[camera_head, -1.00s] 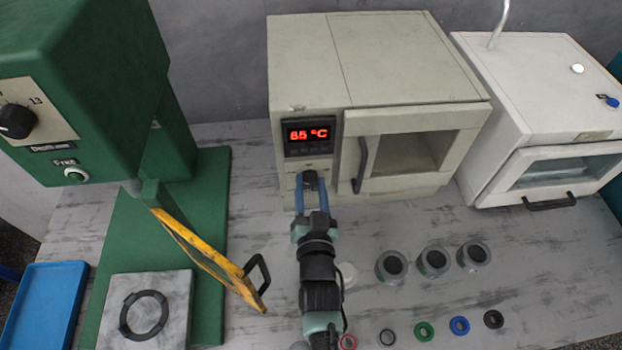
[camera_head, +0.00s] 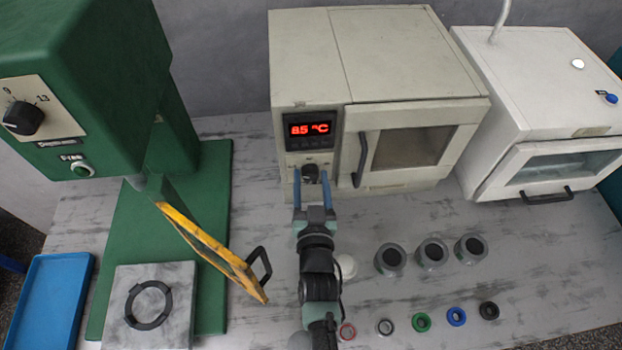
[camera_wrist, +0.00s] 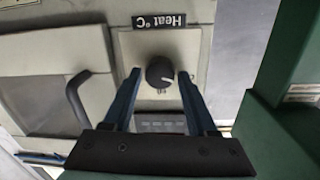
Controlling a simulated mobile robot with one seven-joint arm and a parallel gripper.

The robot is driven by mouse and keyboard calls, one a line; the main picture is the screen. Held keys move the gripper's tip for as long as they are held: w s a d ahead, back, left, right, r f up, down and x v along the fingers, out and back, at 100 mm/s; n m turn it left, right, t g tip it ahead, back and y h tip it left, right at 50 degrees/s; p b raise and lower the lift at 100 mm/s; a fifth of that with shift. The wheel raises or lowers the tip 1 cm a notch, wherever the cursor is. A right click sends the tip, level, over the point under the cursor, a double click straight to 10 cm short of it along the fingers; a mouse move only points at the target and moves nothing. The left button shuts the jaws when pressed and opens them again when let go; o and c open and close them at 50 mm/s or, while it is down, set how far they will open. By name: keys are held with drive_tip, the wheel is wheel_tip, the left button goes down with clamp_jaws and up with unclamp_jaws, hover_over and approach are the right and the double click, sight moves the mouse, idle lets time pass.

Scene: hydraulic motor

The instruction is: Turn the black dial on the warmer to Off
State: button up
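The warmer (camera_head: 385,55) is a beige box with a red display reading 85 °C (camera_head: 309,129). Its black dial (camera_head: 311,173) sits low on the front panel, below the display. In the wrist view the dial (camera_wrist: 159,73) is round and dark, beside an upside-down "Heat °C" label (camera_wrist: 159,21). My gripper (camera_head: 312,180) is in front of the panel with its blue fingers open on both sides of the dial. In the wrist view the fingers (camera_wrist: 159,78) show a gap on each side of the dial. The dial's setting is too small to read.
The warmer's shut door has a handle (camera_head: 360,160) just right of my gripper. A white oven (camera_head: 545,110) stands at right. Several grey cups (camera_head: 432,253) and coloured rings (camera_head: 456,316) lie front right.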

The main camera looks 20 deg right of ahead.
drive_tip(key=shift+o, duration=1)
drive_tip(key=shift+s, duration=0.1)
drive_tip(key=b+v, duration=0.1)
drive_tip(key=v, duration=1.1)
drive_tip(key=shift+s, duration=0.4)
drive_tip(key=shift+a, duration=0.1)
